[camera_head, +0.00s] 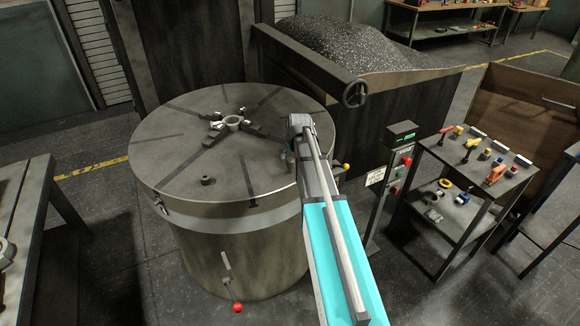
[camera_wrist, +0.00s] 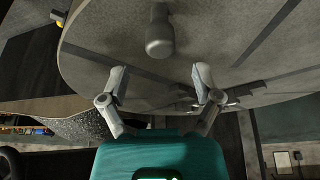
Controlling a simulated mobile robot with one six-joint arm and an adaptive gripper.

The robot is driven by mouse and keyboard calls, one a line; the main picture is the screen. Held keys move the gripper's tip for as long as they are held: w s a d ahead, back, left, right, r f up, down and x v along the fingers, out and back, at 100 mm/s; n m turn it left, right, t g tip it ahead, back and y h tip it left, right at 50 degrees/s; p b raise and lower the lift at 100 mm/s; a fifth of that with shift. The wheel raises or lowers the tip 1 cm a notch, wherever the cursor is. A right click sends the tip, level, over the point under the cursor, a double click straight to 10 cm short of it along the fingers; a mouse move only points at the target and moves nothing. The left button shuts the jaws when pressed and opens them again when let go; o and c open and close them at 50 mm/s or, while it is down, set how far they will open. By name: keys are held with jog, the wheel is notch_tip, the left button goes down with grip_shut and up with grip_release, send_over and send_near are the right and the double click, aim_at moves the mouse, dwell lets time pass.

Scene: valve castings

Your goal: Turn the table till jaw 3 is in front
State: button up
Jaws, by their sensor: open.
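The round grey table (camera_head: 165,165) has dark radial slots in its top. Several dark jaws (camera_head: 252,128) stand around a metal ring (camera_head: 233,121) at its middle; I cannot read any jaw numbers. A short upright peg (camera_head: 207,180) stands on the near part of the top. My gripper (camera_head: 291,153) is at the right side of the table top, partly hidden by my arm. In the wrist view my gripper (camera_wrist: 160,76) is open and empty, its two fingers apart over the table surface (camera_wrist: 100,40). A rounded peg (camera_wrist: 160,32) shows beyond the fingertips, apart from them.
A red-knobbed lever (camera_head: 237,306) is on the table's front side, and a yellow knob (camera_head: 346,165) at its right. A control post (camera_head: 385,185) and a tool stand (camera_head: 470,190) are at right.

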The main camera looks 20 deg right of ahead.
aim_at(291, 160)
jog(key=shift+b+x, duration=2.3)
jog(key=shift+x, duration=0.5)
grip_shut()
